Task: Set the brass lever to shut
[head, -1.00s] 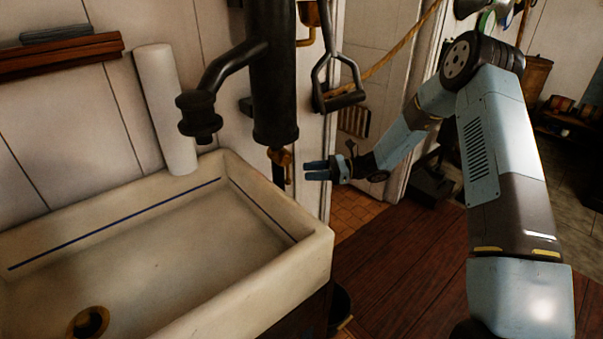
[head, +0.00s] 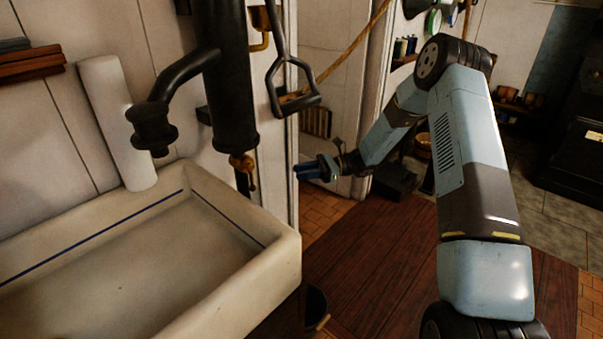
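A small brass lever (head: 243,164) sits under the lower end of the black pump (head: 228,90), above the sink's back right corner. A thin piece hangs down from it, dark against the wall. The lever's markings are too small to read.
The white sink (head: 275,270) fills the lower left. The pump's dark spout (head: 152,125) reaches over it. A black handle (head: 292,100) hangs right of the pump, above my gripper. A door post (head: 292,200) stands behind. A dark bucket (head: 315,310) is on the floor beside the sink.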

